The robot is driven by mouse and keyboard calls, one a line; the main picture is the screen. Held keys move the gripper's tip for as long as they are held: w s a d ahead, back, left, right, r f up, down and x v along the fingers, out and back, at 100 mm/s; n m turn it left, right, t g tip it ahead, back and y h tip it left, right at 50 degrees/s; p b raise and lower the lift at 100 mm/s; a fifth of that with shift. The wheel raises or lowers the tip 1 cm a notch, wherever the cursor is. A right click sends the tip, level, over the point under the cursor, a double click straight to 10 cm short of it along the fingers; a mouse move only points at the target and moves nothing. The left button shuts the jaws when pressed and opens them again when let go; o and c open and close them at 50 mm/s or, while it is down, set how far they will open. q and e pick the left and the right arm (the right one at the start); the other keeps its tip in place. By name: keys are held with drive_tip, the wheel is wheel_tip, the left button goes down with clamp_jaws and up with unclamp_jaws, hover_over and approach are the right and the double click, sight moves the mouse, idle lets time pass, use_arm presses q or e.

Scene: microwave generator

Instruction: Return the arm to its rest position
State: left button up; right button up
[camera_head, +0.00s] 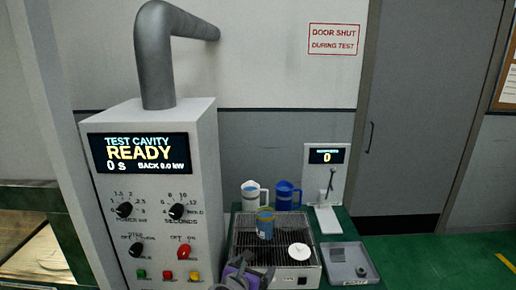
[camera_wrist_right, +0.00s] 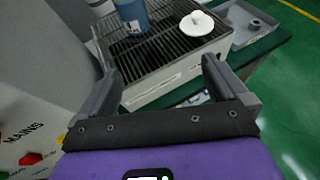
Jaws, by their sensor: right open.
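My right gripper (camera_head: 238,272) shows at the bottom of the head view, in front of the slatted rack. In the right wrist view the gripper (camera_wrist_right: 161,72) is open, with nothing between its two grey fingers. The rack's front edge and a blue cup (camera_wrist_right: 132,15) lie beyond the fingers. My left gripper is not in view.
The test cavity box (camera_head: 155,200) reads READY, 0 s. On the rack (camera_head: 250,245) are the blue cup (camera_head: 265,223) and a white lid (camera_head: 299,251). Behind stand a white mug (camera_head: 251,195) and a blue mug (camera_head: 285,195). A grey tray (camera_head: 350,263) lies right.

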drive_tip(key=w+d+f+m+g, duration=0.1)
drive_tip(key=d+f+m+g, duration=0.25)
drive_tip(key=d+f, duration=0.55)
drive_tip(key=s+d+f+m+g+y, duration=0.1)
drive_tip(key=s+d+f+m+g, duration=0.35)
drive_tip(key=f, duration=0.65)
drive_tip(key=s+d+f+m+g+y, duration=0.1)
drive_tip(key=s+d+f+m, duration=0.45)
drive_tip(key=f, duration=0.55)
drive_tip(key=s+a+f+m+g+y, duration=0.1)
drive_tip(key=s+f+m, duration=0.3)
drive_tip(key=s, duration=0.2)
drive_tip(key=s+a+f+m+g+y, duration=0.1)
drive_tip(key=s+f+m+g+y, duration=0.2)
drive_tip(key=s, duration=0.4)
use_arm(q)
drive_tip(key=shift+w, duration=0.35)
use_arm(e)
drive_tip(key=s+a+r+m+y, duration=0.1)
drive_tip(key=s+a+m, duration=0.2)
drive_tip(key=m, duration=0.4)
drive_tip(key=s+a+r+m+t+y, duration=0.1)
drive_tip(key=s+a+m+y, duration=0.1)
drive_tip(key=m, duration=0.4)
drive_tip(key=s+a, duration=0.1)
drive_tip(key=s, duration=0.1)
drive_tip(key=shift+s+m, duration=0.3)
drive_tip(key=shift+m, duration=0.05)
